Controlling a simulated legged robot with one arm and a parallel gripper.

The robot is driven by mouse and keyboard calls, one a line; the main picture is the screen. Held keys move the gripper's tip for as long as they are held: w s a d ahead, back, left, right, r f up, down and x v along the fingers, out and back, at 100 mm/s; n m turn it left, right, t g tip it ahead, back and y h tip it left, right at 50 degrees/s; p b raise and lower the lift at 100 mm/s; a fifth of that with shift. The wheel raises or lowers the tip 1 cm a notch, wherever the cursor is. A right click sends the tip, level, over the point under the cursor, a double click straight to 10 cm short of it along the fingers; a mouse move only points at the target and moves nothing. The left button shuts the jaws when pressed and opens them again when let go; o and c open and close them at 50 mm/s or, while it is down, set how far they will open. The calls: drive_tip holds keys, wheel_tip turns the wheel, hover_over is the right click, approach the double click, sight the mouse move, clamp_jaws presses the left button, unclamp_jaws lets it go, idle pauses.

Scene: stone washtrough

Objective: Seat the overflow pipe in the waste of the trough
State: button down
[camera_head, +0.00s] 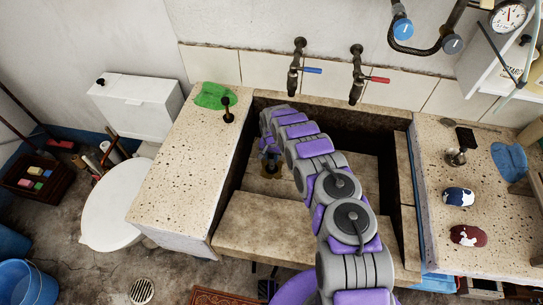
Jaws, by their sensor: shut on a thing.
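The stone trough (245,222) stands against the tiled wall, and my arm reaches down into it from the front right. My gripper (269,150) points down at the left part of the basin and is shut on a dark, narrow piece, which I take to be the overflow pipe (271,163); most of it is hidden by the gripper. Its lower end shows over the brownish round waste (268,173) in the trough floor. I cannot tell whether the pipe is in the waste or just above it.
A dark upright fitting (228,112) and a green cloth (213,95) are on the left ledge. A blue-handled tap (294,75) and a red-handled tap (358,75) hang over the back. The right ledge (440,215) holds several small items. A toilet (120,205) stands left.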

drive_tip(key=shift+f, duration=0.6)
unclamp_jaws()
idle(0.9)
drive_tip(key=shift+r, duration=0.1)
drive_tip(key=shift+r+p, duration=1.8)
drive_tip(key=shift+r, duration=3.15)
